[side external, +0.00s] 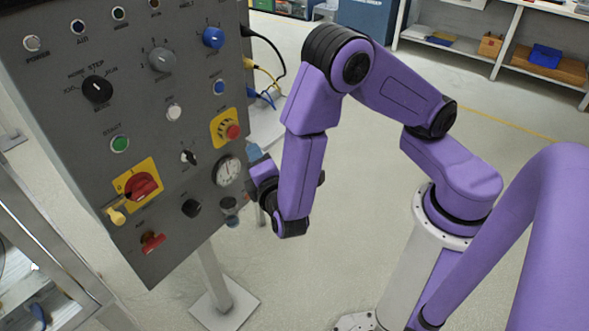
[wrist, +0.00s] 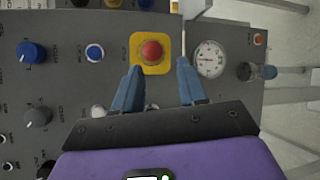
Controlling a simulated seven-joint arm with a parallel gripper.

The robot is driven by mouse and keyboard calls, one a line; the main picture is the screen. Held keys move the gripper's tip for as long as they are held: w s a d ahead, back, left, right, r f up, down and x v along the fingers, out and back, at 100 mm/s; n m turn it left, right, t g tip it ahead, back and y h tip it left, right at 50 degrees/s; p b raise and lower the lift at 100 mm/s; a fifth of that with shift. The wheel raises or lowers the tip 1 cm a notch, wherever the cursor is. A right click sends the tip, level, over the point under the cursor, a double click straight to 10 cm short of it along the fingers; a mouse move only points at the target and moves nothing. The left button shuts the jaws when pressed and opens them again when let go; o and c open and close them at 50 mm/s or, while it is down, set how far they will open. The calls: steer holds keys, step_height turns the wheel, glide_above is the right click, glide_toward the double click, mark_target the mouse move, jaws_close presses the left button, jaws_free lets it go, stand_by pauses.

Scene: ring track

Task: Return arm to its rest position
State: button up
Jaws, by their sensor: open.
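My gripper (wrist: 158,72) shows in the wrist view as two blue fingers spread apart, with nothing between them. Its fingertips are below the red button on a yellow plate (wrist: 152,51) and to the left of the round gauge (wrist: 211,58) in that picture. In the side external view my purple arm bends down toward the right edge of the grey control panel (side external: 70,165). There my gripper is beside the gauge (side external: 228,172) and mostly hidden by my wrist. I cannot tell whether the fingers touch the panel.
The panel carries several knobs and buttons, including a red switch on a yellow plate (side external: 140,186) and a blue knob (side external: 213,37). Loose cables (side external: 270,75) hang behind its right edge. A metal frame (side external: 50,250) stands at left. Shelves (side external: 500,45) are far back, with open floor before them.

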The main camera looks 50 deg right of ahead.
steer(key=s+d+r+g+y, duration=0.2)
steer(key=s+r+g+y, duration=0.1)
steer(key=s, duration=0.4)
steer(key=s+d+r+m+g+y, duration=0.1)
steer(key=s+d+r+g+y, duration=0.1)
steer(key=s+g, duration=0.3)
steer(key=s+d+r+m+g+y, duration=0.1)
steer(key=s+d+r+g+y, duration=0.2)
steer(key=s, duration=0.7)
steer(key=shift+r+g+y, duration=0.3)
steer(key=shift+g+y, duration=0.3)
steer(key=shift+g, duration=0.5)
